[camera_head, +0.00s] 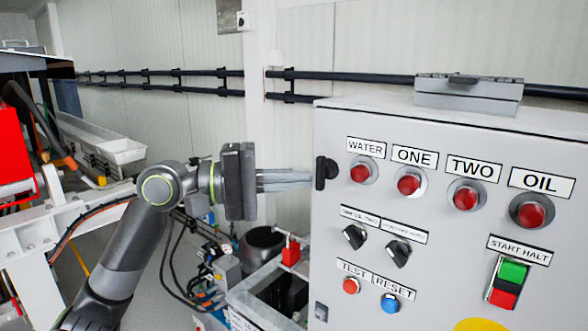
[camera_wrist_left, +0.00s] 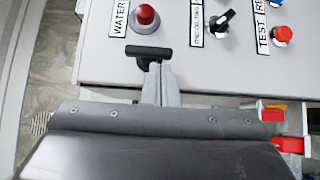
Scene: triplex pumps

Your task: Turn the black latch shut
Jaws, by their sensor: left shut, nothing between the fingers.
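The black latch (camera_head: 321,173) sits on the left edge of the grey control cabinet (camera_head: 440,130), left of the red WATER button, and stands upright in the head view. In the left wrist view the latch (camera_wrist_left: 149,52) lies across the picture just beyond the fingertips. My left gripper (camera_head: 308,179) comes in from the left with its fingers shut and empty. Its tips (camera_wrist_left: 160,68) are at the latch, close to its lower half in the head view; I cannot tell whether they touch. My right gripper is in neither view.
The cabinet face carries several red buttons, such as WATER (camera_head: 360,172), two black knobs (camera_head: 354,236), and a green and red START HALT switch (camera_head: 507,283). A metal frame with a red part (camera_head: 291,252) stands below my left gripper. Dark pipes run along the wall behind.

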